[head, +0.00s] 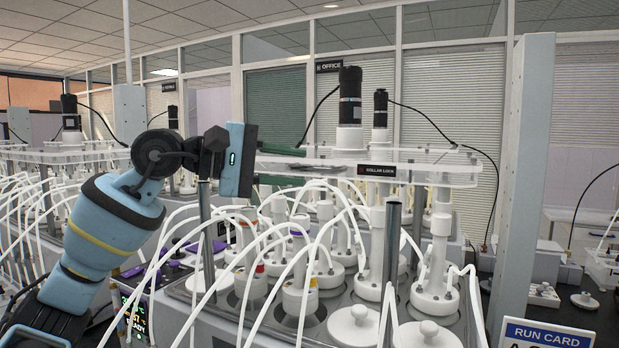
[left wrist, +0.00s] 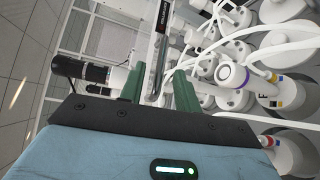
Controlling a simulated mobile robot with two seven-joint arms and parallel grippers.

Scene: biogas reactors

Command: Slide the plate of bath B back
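A clear plate (head: 420,172) lies level above a bath crowded with white-capped bottles and tubes. A black "COLLAR LOCK" label is on its front edge, and a black motor (head: 350,97) stands on top. My left gripper (head: 305,167) is at the plate's left end, one green finger above the plate's level and one below. In the left wrist view the fingers (left wrist: 157,86) stand apart, with the edge of the plate (left wrist: 161,42) and a dark strip between them. A gap seems to show; I cannot tell any contact. No letter marking the bath is readable. My right gripper is not in view.
White tubes (head: 255,235) loop up in front of the bath, close below my left gripper. Metal posts (head: 391,250) rise at the bath's front. A grey column (head: 522,180) and a "RUN CARD" sign (head: 547,334) stand at the right. Another bath with a plate (head: 75,155) is at the left.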

